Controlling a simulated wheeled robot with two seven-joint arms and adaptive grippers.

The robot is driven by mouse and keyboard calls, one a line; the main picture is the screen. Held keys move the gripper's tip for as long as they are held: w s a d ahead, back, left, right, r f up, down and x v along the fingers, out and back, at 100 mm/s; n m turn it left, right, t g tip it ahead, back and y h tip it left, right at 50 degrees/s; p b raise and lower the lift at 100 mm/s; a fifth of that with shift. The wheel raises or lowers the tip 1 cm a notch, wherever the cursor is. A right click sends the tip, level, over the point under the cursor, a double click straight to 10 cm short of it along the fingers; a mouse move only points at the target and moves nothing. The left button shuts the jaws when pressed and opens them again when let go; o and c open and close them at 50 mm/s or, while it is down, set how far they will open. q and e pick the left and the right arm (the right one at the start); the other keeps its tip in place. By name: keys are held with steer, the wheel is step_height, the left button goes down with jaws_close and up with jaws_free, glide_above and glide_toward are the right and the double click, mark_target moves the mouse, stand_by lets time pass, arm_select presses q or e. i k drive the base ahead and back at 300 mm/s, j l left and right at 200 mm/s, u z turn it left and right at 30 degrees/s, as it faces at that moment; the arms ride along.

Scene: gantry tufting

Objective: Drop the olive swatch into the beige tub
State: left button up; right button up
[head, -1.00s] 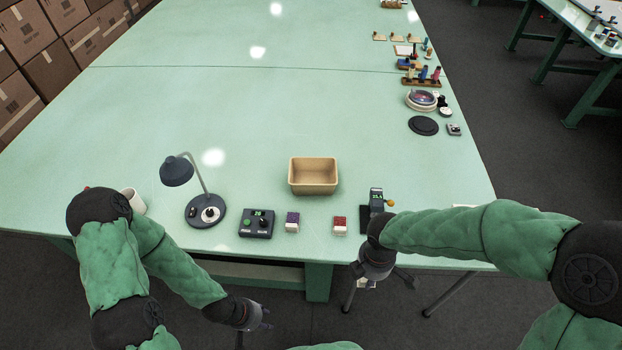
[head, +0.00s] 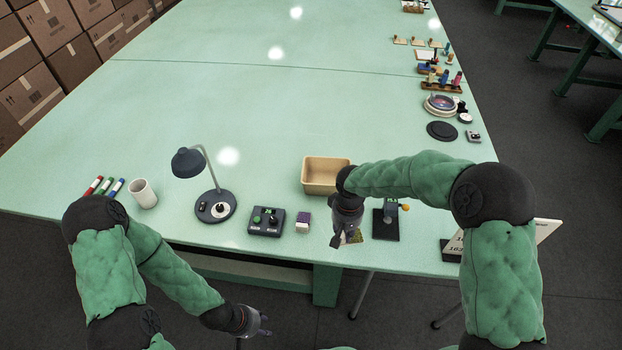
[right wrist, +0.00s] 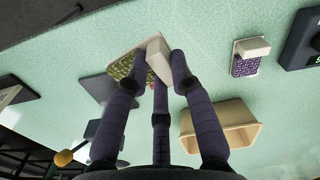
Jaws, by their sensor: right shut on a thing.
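The olive swatch (head: 356,237) is a small patterned olive square, partly hidden by my right gripper (head: 344,241). In the right wrist view the olive swatch (right wrist: 124,71) has a pale block on it, and the right gripper (right wrist: 160,66) is shut on that block. The beige tub (head: 314,189) stands on the table just behind and left of the gripper, partly hidden by my right forearm. The tub (right wrist: 203,119) also shows in the right wrist view, apart from the swatch. My left gripper (head: 266,326) hangs low in front of the table, empty, its fingers apart.
A purple swatch (head: 303,222), a control box (head: 266,221) and a desk lamp (head: 215,207) stand left of the right gripper. A dark stand with an orange knob (head: 386,224) is close on its right. The table (head: 270,110) behind the tub is clear.

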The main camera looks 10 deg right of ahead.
mark_target(326, 178)
steer(key=l+u, duration=0.35)
steer(key=i+l+u, duration=0.1)
steer(key=u, duration=0.25)
steer(key=l+u, duration=0.35)
steer(key=l, duration=0.35)
